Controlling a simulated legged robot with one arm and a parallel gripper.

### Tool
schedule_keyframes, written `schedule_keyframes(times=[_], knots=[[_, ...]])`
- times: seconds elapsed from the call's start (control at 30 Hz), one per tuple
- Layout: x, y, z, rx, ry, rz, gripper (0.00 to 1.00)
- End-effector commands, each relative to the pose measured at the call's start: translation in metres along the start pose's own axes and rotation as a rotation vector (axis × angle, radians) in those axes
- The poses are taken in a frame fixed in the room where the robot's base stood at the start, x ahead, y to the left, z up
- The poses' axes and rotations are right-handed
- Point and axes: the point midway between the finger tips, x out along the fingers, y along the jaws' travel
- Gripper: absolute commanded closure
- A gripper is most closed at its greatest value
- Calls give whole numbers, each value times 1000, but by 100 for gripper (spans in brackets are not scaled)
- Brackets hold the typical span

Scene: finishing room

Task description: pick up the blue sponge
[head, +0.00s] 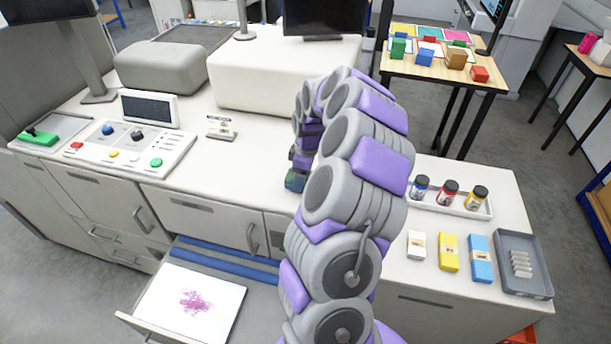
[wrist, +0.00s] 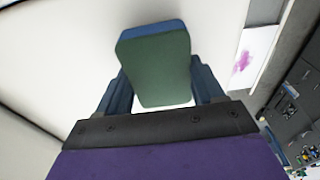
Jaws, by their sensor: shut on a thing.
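My gripper (wrist: 158,88) is shut on a sponge, the blue sponge (wrist: 155,62), in the wrist view. The sponge has a green face towards the camera and a blue edge at its far end. One blue finger stands on each side of it. In the head view my gripper (head: 299,168) is largely hidden behind my purple and grey arm. A small blue-green bit of the sponge (head: 294,181) shows at its tip, over the white worktop (head: 235,150).
An open drawer at the front holds a white sheet (head: 190,303) with a purple stain. A button panel (head: 133,146) stands on the left of the worktop. On the right are a tray of jars (head: 448,199), white, yellow and blue packs (head: 480,259), and a grey tray (head: 523,282).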

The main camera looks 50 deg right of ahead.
Motion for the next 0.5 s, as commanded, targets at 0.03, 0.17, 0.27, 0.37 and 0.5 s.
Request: schedule_keyframes(times=[0.03, 0.17, 0.27, 0.37, 0.5], knots=[[-2, 4, 1, 3, 3, -1, 60], [-11, 11, 4, 5, 6, -5, 60], [-20, 14, 4, 3, 8, -7, 60], [-32, 12, 2, 3, 7, -5, 60], [-33, -10, -9, -1, 4, -4, 60]])
